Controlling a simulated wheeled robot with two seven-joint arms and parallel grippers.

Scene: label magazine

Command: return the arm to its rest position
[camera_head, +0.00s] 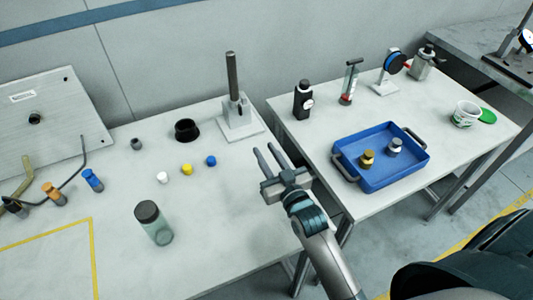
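My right gripper (267,158) is in the middle of the view, at the right edge of the left table (215,230). Its two fingers are apart and nothing shows between them. My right arm (328,258) comes up from the bottom and reaches forward. My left gripper and arm are not in view.
A blue tray (388,183) with a brass and a grey piece sits on the right table (310,142). A dark-capped bottle (153,224) and small white, yellow and blue caps stand on the left table. A post on a block (238,122) stands beyond my gripper.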

